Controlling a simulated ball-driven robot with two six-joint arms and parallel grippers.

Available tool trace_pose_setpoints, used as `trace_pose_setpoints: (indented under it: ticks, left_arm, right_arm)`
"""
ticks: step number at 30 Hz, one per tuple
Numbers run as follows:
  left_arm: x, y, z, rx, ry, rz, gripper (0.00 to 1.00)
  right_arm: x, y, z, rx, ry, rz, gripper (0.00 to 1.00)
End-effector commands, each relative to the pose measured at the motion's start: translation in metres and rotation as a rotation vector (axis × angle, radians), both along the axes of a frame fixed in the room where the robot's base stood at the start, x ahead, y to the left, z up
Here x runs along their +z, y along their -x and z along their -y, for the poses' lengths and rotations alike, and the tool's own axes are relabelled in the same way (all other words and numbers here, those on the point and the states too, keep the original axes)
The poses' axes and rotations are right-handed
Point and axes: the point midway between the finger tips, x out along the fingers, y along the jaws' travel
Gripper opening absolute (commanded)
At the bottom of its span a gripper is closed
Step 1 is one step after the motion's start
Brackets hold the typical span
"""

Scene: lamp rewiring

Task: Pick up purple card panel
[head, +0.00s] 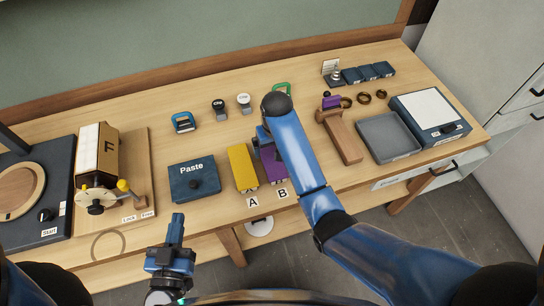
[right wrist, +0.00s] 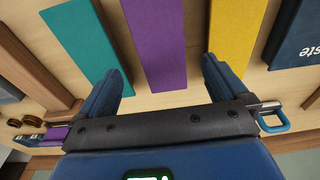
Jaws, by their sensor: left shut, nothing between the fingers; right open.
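The purple card panel (head: 269,160) lies on the table behind the label B, partly covered by my right arm in the head view. In the right wrist view the purple card panel (right wrist: 158,35) runs between the fingers of my right gripper (right wrist: 160,72), which is open. A clear gap shows on each side of the panel. My left gripper (head: 177,228) is shut and empty, in front of the table's front edge.
A yellow panel (head: 243,168) lies left of the purple one, and a teal panel (right wrist: 83,42) lies on its other side. A dark blue Paste box (head: 194,181) stands further left. A wooden block (head: 342,138) and grey tray (head: 388,138) are to the right.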

Motion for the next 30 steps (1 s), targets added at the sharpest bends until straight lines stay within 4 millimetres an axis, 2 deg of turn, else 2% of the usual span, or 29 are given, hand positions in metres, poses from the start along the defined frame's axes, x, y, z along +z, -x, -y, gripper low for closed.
trace_pose_setpoints:
  ticks: [6,12,21,30]
  left_arm:
    - [0.015,0.0,0.0,0.0,0.0,0.0,0.0]
    - [0.016,0.0,0.0,0.0,0.0,0.0,0.0]
    - [0.016,0.0,0.0,0.0,0.0,0.0,0.0]
    - [0.016,0.0,0.0,0.0,0.0,0.0,0.0]
  right_arm:
    - [-0.024,-0.001,-0.001,0.001,0.002,-0.005,1.0]
    - [-0.044,-0.004,-0.002,0.0,0.001,-0.002,1.0]
    - [-0.047,-0.004,-0.002,0.0,0.0,0.0,1.0]
    - [-0.047,-0.004,-0.002,0.0,0.0,0.0,0.54]
